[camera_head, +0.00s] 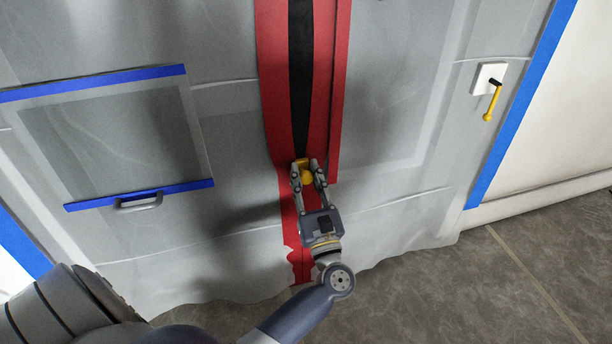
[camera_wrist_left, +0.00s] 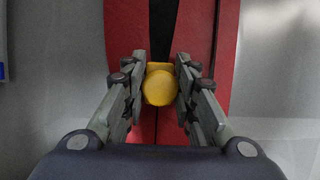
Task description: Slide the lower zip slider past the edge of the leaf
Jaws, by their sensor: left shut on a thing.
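The yellow zip slider (camera_head: 303,167) sits on the red zip strip (camera_head: 272,70) of the grey plastic sheet. My left gripper (camera_head: 308,168) is shut on the slider, with one finger on each side of it. In the left wrist view the slider's round yellow knob (camera_wrist_left: 159,88) shows between the fingertips (camera_wrist_left: 160,70). Above the slider the red strip is parted, with a dark gap (camera_head: 301,70) between its sides. Below it the red strip runs together toward the floor, partly hidden by my gripper. My right gripper is not in view.
A clear window flap (camera_head: 120,140) with blue tape and a grey handle (camera_head: 139,203) is at left. A white plate (camera_head: 489,78) with a yellow hook (camera_head: 492,103) is at right. Blue tape (camera_head: 520,105) edges the sheet. The sheet's wavy hem meets the grey tiled floor (camera_head: 480,285).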

